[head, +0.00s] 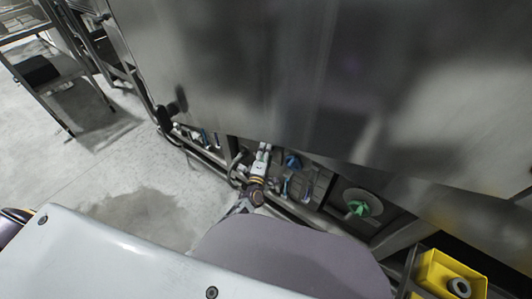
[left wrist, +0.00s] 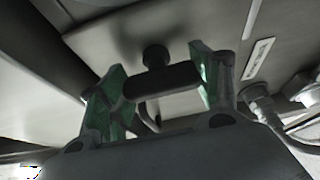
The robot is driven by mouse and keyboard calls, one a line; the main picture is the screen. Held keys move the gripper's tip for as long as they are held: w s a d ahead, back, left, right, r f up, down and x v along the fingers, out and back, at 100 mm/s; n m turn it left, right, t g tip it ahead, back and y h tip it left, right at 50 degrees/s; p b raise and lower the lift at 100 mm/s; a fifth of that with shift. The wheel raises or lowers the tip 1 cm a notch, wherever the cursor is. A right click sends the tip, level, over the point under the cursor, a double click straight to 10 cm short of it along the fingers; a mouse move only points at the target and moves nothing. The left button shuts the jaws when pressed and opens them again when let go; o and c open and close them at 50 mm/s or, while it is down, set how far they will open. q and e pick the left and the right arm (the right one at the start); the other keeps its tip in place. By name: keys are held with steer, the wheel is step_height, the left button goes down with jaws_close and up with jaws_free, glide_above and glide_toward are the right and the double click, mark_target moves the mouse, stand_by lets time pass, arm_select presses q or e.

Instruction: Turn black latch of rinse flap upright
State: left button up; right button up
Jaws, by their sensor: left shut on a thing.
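The black latch (left wrist: 163,81) is a dark bar with a round black knob (left wrist: 155,55) behind it, under a grey metal panel in the left wrist view. The bar runs nearly level across that picture. My left gripper (left wrist: 160,85) is shut on the latch, its green-padded fingers at the bar's two ends. In the head view my left gripper (head: 263,153) is at the lower edge of the large steel panel; the latch cannot be made out there. My right gripper is not in view.
A white label (left wrist: 258,58) and pipe fittings (left wrist: 260,103) are right of the latch. In the head view, a blue valve handle (head: 292,161) and a green valve (head: 358,208) sit under the steel panel (head: 300,70). A yellow bin (head: 436,272) is lower right. Open floor lies left.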

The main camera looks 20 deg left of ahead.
arm_select(q)
steer(key=o, duration=1)
